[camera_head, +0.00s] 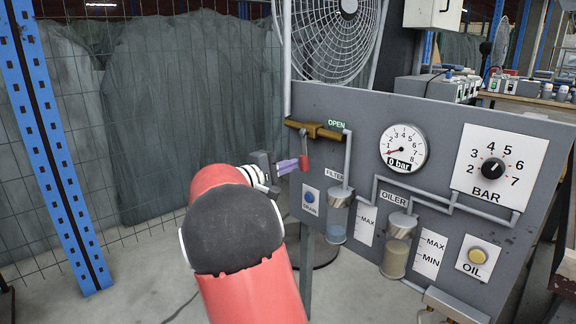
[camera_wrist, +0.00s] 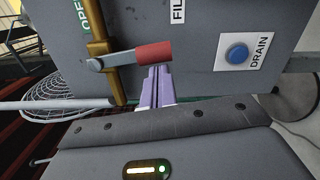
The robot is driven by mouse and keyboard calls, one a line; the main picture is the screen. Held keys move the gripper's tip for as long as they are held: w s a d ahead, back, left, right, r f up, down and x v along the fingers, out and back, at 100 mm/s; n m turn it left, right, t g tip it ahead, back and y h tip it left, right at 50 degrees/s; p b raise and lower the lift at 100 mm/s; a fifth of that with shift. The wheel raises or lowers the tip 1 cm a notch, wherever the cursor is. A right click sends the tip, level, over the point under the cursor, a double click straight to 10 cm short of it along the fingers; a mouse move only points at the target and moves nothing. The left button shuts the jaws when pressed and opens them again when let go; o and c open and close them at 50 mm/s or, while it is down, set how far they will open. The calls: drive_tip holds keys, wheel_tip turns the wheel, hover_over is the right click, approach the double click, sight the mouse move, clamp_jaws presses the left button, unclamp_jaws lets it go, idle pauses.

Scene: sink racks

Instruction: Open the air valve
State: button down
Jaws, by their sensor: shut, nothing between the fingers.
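The air valve (camera_head: 318,131) is a brass body lying level at the top left of the grey panel, beside a green OPEN label (camera_head: 337,124). Its grey lever hangs down, crosswise to the brass body, and ends in a red grip (camera_head: 304,163). My gripper (camera_head: 296,165) has its purple fingers shut and empty, just left of the red grip. In the wrist view the fingertips (camera_wrist: 159,68) are right at the edge of the red grip (camera_wrist: 154,52). I cannot tell whether they touch it. The brass body (camera_wrist: 104,52) and lever are also visible there.
The panel (camera_head: 365,110) carries a gauge (camera_head: 403,148) reading about 0 bar, a BAR knob (camera_head: 493,167), filter and oiler bowls and a blue DRAIN button (camera_head: 309,196). A blue rack post (camera_head: 55,140) and wire fence stand left. A fan (camera_head: 330,35) is behind.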

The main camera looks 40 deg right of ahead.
sight(302, 167)
drive_tip(key=shift+s+n, duration=0.35)
drive_tip(key=shift+n, duration=0.05)
drive_tip(key=s+n+p, duration=0.1)
drive_tip(key=s+n, duration=0.1)
drive_tip(key=s+r+n+p, duration=0.1)
drive_tip(key=n+p, duration=0.1)
drive_tip(key=n, duration=0.1)
drive_tip(key=shift+s+d, duration=0.2)
drive_tip(key=shift+s, duration=0.2)
drive_tip(key=s+r+n+p, duration=0.4)
drive_tip(key=s+n+p, duration=0.1)
drive_tip(key=n+p, duration=0.1)
drive_tip(key=shift+d+r+h+p, duration=0.2)
drive_tip(key=shift+r+h+p, duration=0.15)
drive_tip(key=shift+p, duration=0.2)
drive_tip(key=shift+r, duration=0.15)
